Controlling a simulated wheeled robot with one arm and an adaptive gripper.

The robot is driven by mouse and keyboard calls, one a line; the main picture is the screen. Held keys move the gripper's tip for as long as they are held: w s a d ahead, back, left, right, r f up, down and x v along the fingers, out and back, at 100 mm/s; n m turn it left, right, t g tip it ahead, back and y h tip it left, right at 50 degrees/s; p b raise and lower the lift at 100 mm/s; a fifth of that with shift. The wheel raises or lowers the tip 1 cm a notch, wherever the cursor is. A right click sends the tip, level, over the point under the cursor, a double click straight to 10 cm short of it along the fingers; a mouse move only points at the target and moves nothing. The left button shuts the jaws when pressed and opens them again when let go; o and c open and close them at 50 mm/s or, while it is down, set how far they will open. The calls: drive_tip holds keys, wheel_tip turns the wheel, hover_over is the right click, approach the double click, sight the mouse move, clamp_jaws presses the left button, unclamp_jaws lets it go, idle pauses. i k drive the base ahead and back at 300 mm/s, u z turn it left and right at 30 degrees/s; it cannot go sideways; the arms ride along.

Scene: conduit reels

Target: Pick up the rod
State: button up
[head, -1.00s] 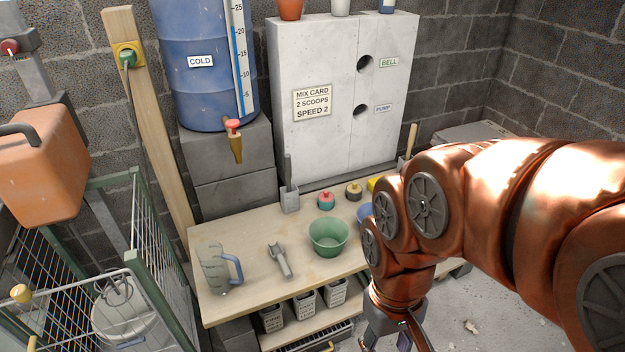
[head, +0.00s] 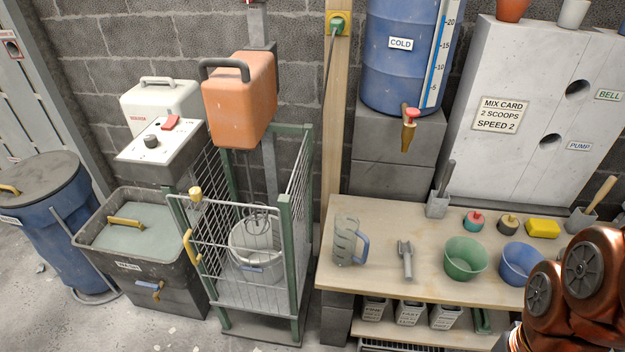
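No thing is plainly marked as the rod. Two stick-like things show on the wooden bench (head: 345,215). A dark grey stick (head: 447,177) stands upright in a small grey holder (head: 437,205) at the back of the bench. A pale wooden stick (head: 605,190) leans in another grey holder (head: 580,220) at the right. I cannot tell if either is the rod. My arm's copper links fill the lower right corner. My gripper is outside the picture, so its state is hidden.
A clear jug (head: 346,242), a grey scoop-like tool (head: 406,258), a green bowl (head: 465,257) and a blue bowl (head: 521,262) stand on the bench. A wire cage (head: 290,215) holds a bucket under an orange mixer (head: 238,98). Floor is open at the lower left.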

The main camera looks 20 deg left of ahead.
sight(451, 163)
drive_tip(key=z, duration=1.6)
drive_tip(key=i, duration=1.3)
